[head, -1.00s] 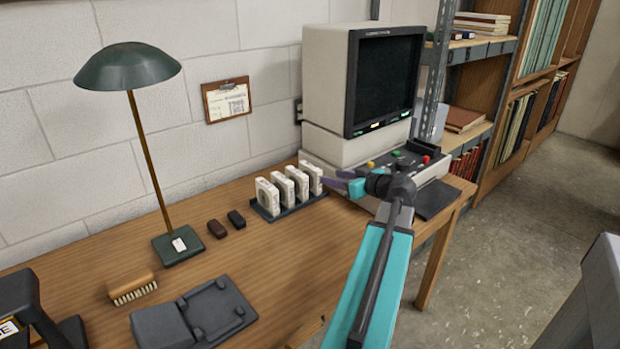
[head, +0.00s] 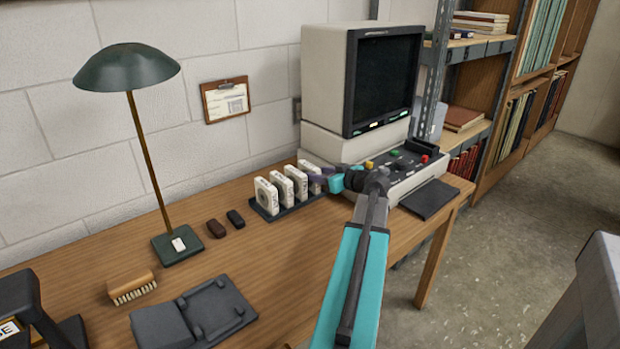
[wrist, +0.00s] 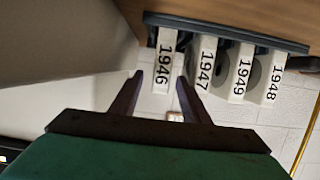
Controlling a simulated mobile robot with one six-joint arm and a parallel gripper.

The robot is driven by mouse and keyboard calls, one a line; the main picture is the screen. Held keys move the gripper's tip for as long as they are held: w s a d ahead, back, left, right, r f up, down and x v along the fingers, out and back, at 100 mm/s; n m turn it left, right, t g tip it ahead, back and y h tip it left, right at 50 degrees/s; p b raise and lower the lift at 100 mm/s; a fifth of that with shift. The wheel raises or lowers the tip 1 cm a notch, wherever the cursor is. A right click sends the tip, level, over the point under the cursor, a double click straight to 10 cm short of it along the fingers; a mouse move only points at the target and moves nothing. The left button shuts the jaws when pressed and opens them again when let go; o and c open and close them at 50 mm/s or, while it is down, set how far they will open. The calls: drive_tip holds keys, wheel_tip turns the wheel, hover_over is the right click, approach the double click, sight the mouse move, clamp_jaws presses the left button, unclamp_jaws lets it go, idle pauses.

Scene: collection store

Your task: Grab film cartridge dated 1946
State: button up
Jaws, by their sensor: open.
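The film cartridge labelled 1946 (wrist: 164,58) is white and stands at the left end of the row in the wrist view, where the rack (wrist: 230,32) shows at the top. Cartridges 1947 (wrist: 206,68), 1949 (wrist: 242,76) and 1948 (wrist: 274,82) stand beside it. My gripper (wrist: 160,76) is open and empty, with a finger on each side of cartridge 1946 in the picture. I cannot tell how far it reaches around it. In the head view my gripper (head: 317,181) is at the right end of the row and partly hides the last cartridge.
The microfilm reader (head: 360,90) stands close to the right of the rack (head: 285,207). A green lamp (head: 127,68), two small dark boxes, a brush (head: 131,287) and a dark grey device (head: 195,315) are on the wooden table to the left and front.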

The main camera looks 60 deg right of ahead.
sight(309, 171)
drive_tip(key=shift+w, duration=0.2)
drive_tip(key=shift+p+x, duration=0.4)
drive_tip(key=shift+x, duration=2.15)
drive_tip(key=shift+r, duration=0.1)
clamp_jaws()
